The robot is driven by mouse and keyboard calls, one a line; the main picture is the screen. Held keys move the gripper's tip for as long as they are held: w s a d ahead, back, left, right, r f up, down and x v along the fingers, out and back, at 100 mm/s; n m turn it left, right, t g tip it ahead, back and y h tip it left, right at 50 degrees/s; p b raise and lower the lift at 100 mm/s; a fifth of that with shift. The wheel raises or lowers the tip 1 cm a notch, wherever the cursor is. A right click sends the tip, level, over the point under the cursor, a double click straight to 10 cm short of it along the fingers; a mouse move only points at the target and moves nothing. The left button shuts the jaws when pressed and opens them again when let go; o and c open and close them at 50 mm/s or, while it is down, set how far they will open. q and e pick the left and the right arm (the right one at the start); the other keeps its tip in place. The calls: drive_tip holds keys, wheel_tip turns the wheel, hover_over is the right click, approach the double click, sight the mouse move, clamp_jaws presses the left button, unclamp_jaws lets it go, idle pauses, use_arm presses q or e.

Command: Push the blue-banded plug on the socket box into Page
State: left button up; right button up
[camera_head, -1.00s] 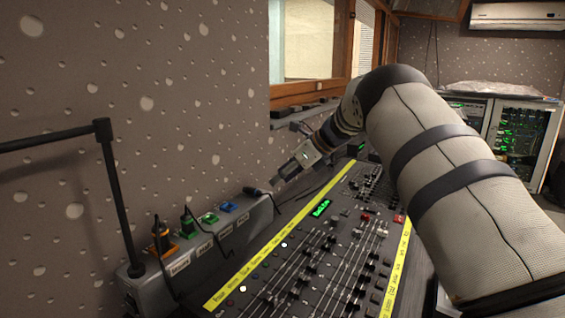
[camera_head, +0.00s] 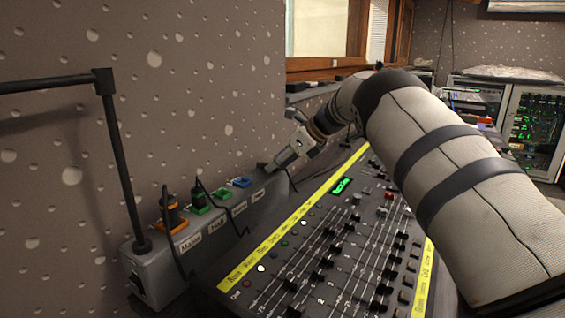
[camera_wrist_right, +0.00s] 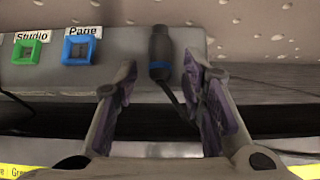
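The grey socket box (camera_head: 155,265) stands along the wall with a row of labelled sockets. The blue Page socket (camera_head: 242,182) is empty; in the right wrist view it (camera_wrist_right: 80,50) sits left of the plug. The black plug with a blue band (camera_wrist_right: 160,52) rests at the box's far end, its cable trailing down toward my right finger. My right gripper (camera_head: 280,163) is at that far end. In the right wrist view its fingers (camera_wrist_right: 160,78) are apart, with the plug's lower part and cable between the tips, not gripped. In the head view the gripper mostly hides the plug. My left gripper is out of view.
An empty green Studio socket (camera_wrist_right: 28,52) is next to Page. Black plugs stand in the orange socket (camera_head: 172,216) and the nearer green socket (camera_head: 199,200). The mixing desk (camera_head: 330,240) lies in front, and a black bar (camera_head: 122,165) rises at the box's near end.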

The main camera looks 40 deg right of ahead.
drive_tip(key=shift+r, duration=0.1)
drive_tip(key=shift+c, duration=0.2)
clamp_jaws()
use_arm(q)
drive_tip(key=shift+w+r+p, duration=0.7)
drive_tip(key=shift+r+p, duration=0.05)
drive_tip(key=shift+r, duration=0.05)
use_arm(e)
wheel_tip(320, 180, up, 5)
